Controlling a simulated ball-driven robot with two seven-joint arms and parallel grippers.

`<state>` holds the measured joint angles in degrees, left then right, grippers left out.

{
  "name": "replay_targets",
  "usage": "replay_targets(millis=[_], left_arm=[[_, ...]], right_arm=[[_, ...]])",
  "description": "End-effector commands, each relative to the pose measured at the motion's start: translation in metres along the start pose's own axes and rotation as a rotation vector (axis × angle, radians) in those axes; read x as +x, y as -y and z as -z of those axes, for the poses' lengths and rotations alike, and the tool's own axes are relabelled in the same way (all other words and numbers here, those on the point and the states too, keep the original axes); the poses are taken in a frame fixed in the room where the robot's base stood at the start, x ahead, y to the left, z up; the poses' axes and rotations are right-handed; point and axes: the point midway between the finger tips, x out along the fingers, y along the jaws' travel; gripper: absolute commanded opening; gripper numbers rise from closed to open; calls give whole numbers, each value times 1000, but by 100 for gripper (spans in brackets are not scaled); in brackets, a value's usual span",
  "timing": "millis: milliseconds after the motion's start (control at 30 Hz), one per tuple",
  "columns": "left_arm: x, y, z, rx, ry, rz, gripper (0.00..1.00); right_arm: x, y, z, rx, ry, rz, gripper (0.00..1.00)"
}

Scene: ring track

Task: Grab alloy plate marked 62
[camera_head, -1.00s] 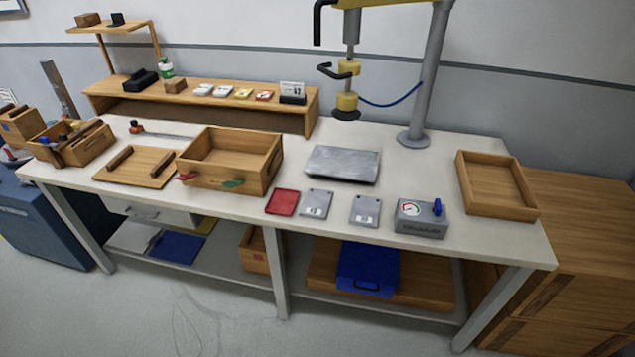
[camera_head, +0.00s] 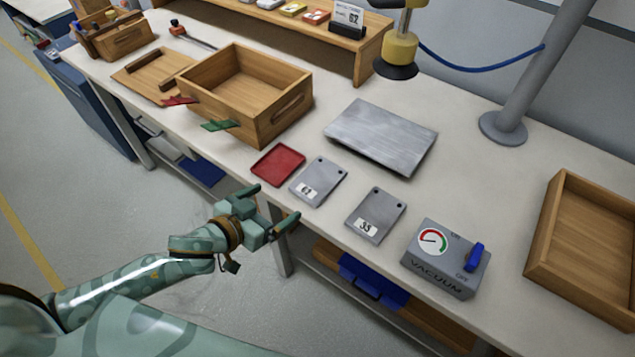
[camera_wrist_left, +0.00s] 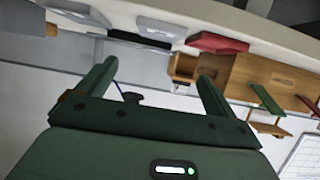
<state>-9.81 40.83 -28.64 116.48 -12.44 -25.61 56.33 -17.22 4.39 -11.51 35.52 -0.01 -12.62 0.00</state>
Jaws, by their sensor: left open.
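Two small grey plates with white labels lie on the bench. The left plate (camera_head: 322,178) has a label that looks like a number in the sixties, its second digit unclear. The right plate (camera_head: 380,208) has a label that looks like 35 or 33. My left gripper (camera_head: 272,207) is open and empty, off the bench's front edge, near and to the lower left of the left plate. In the left wrist view, the open fingers (camera_wrist_left: 157,75) have nothing between them. A plate edge (camera_wrist_left: 160,28) shows beyond them. My right gripper is not in view.
A red tray (camera_head: 278,163) lies left of the plates, and a large metal slab (camera_head: 382,135) behind them. A vacuum box (camera_head: 445,262) stands to their right. A wooden crate (camera_head: 215,78) with red and green clamps is at left. A card stand (camera_head: 348,18) shows 62.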

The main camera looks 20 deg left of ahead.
Motion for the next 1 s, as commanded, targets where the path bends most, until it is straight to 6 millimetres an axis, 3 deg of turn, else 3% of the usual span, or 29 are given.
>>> replay_targets(millis=[400,633,900,1000], left_arm=[[92,0,0,-1,-4,-1,93],[112,-2,-1,-1,-3,-2,93],[153,-4,-7,0,-2,-1,93],[157,-4,-6,-1,-2,0,93]], right_arm=[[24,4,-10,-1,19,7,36],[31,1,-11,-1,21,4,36],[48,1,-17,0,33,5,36],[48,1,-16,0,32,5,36]])
